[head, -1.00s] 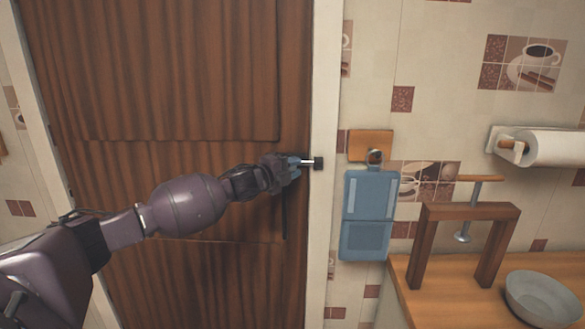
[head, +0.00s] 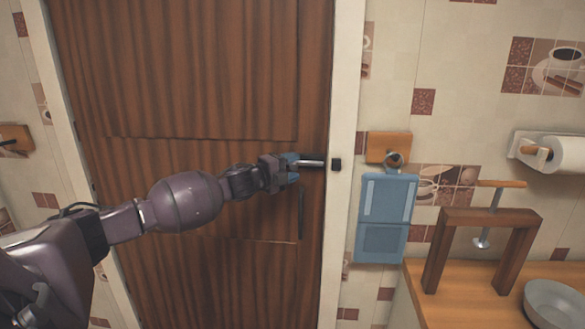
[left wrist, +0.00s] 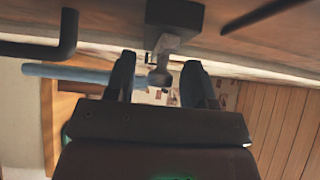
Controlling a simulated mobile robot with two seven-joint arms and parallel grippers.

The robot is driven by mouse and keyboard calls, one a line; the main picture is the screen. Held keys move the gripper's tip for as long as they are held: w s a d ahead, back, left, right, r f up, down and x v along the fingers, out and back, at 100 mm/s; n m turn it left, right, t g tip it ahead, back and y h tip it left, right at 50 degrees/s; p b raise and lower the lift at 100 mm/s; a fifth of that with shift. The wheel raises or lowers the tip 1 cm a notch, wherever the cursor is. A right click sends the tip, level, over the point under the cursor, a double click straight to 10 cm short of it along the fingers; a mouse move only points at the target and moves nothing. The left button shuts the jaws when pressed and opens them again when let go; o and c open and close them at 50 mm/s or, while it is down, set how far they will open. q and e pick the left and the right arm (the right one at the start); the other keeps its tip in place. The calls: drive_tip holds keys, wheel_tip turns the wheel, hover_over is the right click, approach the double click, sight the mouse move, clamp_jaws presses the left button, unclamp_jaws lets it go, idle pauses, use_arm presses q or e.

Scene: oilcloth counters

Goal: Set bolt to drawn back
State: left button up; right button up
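The bolt (head: 313,163) is a silver rod lying level at the right edge of the brown wooden door (head: 215,80). A dark keeper (head: 336,164) sits on the white frame at its right. I cannot tell whether the rod's end touches the keeper. My left gripper (head: 291,168) is at the rod's left end. In the left wrist view, its two fingers (left wrist: 158,85) stand apart, with a grey knob (left wrist: 160,77) between them. I see no clear grip on the knob. A dark block (left wrist: 175,15) is above it. My right gripper is in neither view.
A dark upright door handle (head: 301,213) is below the bolt. A blue dustpan-like object (head: 387,205) hangs from a wooden wall mount (head: 389,146). A wooden frame (head: 490,217) and grey bowl (head: 556,303) stand on the counter at right.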

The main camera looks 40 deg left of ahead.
use_arm(q)
drive_tip(key=shift+d, duration=0.1)
drive_tip(key=v, duration=1)
drive_tip(key=shift+s+b, duration=0.3)
drive_tip(key=shift+b, duration=0.1)
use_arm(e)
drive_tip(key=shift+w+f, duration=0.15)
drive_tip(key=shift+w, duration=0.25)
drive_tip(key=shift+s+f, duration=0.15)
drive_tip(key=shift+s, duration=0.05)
